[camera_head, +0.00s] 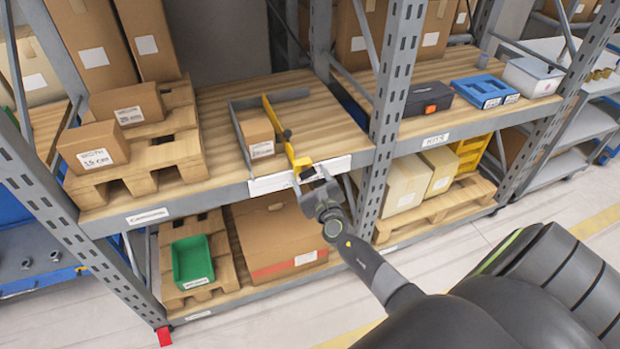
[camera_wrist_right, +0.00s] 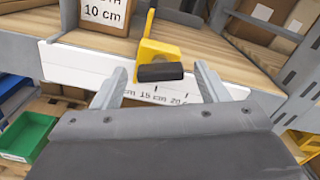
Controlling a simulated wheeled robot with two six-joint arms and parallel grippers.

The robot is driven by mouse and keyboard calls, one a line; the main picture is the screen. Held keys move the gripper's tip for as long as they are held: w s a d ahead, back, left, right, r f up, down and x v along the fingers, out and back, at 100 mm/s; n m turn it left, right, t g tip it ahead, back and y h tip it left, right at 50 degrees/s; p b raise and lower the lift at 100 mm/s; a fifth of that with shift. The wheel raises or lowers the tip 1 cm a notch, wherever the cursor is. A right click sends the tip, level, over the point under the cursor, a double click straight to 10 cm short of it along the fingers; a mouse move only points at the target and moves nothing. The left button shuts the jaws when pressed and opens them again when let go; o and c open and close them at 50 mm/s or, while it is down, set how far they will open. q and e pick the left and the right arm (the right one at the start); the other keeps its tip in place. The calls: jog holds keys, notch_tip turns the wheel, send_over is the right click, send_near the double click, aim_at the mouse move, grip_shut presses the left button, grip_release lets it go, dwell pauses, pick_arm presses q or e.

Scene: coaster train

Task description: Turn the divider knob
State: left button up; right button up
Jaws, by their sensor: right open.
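The divider is a yellow upright strip (camera_head: 290,150) on the wooden shelf, beside a small box (camera_head: 257,137). Its yellow front bracket (camera_wrist_right: 158,48) hangs over the white scale strip (camera_wrist_right: 85,68) on the shelf edge. The divider knob is a black bar (camera_wrist_right: 160,72) on the bracket's front, lying about level in the right wrist view. My right gripper (camera_head: 311,180) is in front of the bracket. In the wrist view its open fingers (camera_wrist_right: 160,85) stand either side of the knob, with gaps. In the head view the gripper largely hides the knob. My left gripper is out of view.
A grey rail (camera_head: 240,130) stands left of the box. Cartons (camera_head: 95,148) on a pallet are further left. A large carton (camera_head: 275,235) and a green bin (camera_head: 192,262) sit on the lower shelf. A slotted rack post (camera_head: 390,110) rises right of the gripper.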

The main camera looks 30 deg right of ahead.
jog(key=shift+w, duration=0.2)
jog(key=c, duration=1)
